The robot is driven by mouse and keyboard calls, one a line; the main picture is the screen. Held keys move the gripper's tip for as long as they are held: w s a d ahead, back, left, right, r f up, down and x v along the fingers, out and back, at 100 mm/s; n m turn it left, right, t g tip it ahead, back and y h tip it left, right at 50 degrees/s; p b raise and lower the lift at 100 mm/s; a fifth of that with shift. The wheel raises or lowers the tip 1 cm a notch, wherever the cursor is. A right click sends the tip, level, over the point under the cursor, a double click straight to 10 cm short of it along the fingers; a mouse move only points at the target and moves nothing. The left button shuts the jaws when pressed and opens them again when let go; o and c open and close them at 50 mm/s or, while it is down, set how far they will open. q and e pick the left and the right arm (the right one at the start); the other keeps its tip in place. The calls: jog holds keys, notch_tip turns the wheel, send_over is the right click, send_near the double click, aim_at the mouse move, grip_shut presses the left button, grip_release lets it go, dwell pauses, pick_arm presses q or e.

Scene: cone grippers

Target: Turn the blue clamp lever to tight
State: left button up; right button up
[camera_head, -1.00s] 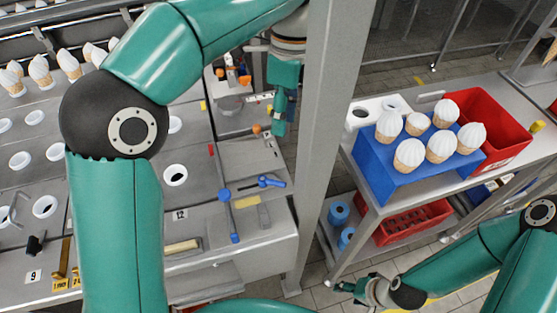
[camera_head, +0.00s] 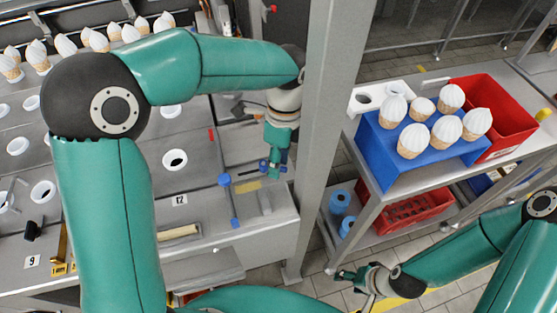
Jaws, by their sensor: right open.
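Blue lever parts sit on the grey machine bench. A blue knob (camera_head: 224,180) and a small blue end (camera_head: 235,223) lie to the left. A blue handle (camera_head: 264,166) shows further right, at my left gripper (camera_head: 274,170). My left gripper points down over this handle and partly covers it. I cannot tell whether its fingers touch or enclose it. The lever's tight mark cannot be read. My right gripper (camera_head: 346,276) is open and empty, low over the floor in front of the right-hand shelf.
A grey post (camera_head: 322,130) stands close right of my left gripper. A blue block (camera_head: 375,158) with several ice-cream cones and a red bin (camera_head: 500,95) stand on the right-hand table. A lower shelf holds a red crate (camera_head: 450,200). White-ringed holes and cones fill the left machine.

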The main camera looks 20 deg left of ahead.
pick_arm(q)
jog(key=shift+f, duration=0.15)
grip_shut()
jog(key=shift+n, duration=0.3)
jog(key=n, duration=0.1)
jog(key=w+n, duration=0.1)
jog(key=n, duration=0.1)
jog(key=shift+a+h, duration=0.15)
jog(key=shift+h, duration=0.25)
jog(key=shift+w+a+n+h, duration=0.15)
jog(key=shift+w+n, duration=0.1)
jog(key=shift+n, duration=0.65)
jog(key=shift+w+a+n+h, duration=0.15)
jog(key=shift+w+n, duration=0.1)
jog(key=shift+n, duration=0.65)
